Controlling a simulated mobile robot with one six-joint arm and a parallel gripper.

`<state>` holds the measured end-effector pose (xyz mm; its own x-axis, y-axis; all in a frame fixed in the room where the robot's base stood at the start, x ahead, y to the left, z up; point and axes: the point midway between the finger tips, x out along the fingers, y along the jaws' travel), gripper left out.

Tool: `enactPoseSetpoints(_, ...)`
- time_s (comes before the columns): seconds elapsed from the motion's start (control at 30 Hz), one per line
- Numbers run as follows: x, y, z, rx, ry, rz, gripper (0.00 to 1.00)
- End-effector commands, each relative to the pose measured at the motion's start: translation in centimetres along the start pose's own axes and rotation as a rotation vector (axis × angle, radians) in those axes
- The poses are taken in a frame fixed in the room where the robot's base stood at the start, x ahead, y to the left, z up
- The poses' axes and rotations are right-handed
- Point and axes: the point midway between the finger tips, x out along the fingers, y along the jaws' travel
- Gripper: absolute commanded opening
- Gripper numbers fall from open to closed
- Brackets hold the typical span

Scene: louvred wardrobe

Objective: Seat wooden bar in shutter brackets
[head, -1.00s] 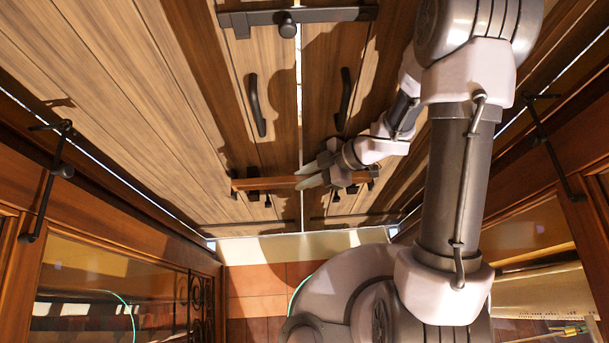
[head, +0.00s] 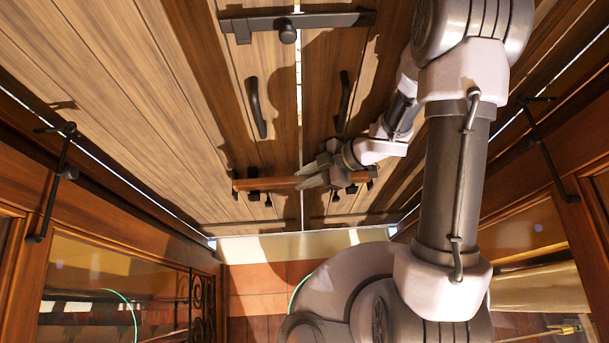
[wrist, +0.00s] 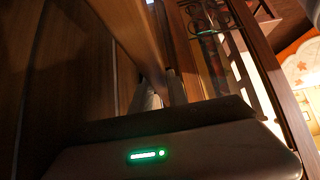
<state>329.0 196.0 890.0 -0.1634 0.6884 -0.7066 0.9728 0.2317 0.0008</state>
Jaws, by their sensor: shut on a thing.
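The wooden bar (head: 275,183) lies roughly level across the lower part of the two shutter leaves in the head view. My gripper (head: 316,177) is shut on it near its middle, at the seam between the leaves. In the wrist view the bar (wrist: 135,35) runs up and away from my gripper (wrist: 158,92). Dark brackets show at the bar, on the left leaf (head: 253,190) and near its right end (head: 351,190). My gripper and wrist hide part of the bar. I cannot tell whether the bar is inside the brackets or in front of them.
A dark sliding bolt (head: 330,19) crosses the seam higher up. Two dark pull handles (head: 257,107) (head: 344,100) flank the seam. Window frames with dark latches stand at left (head: 55,185) and right (head: 550,150). Tiled floor (head: 255,290) shows below.

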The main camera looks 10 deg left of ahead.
Motion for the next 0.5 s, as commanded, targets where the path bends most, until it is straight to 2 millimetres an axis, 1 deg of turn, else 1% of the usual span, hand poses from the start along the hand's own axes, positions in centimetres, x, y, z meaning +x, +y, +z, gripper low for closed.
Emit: enactPoseSetpoints(0.5,0.68,-0.02,0.66,0.001,0.000,0.000,0.00)
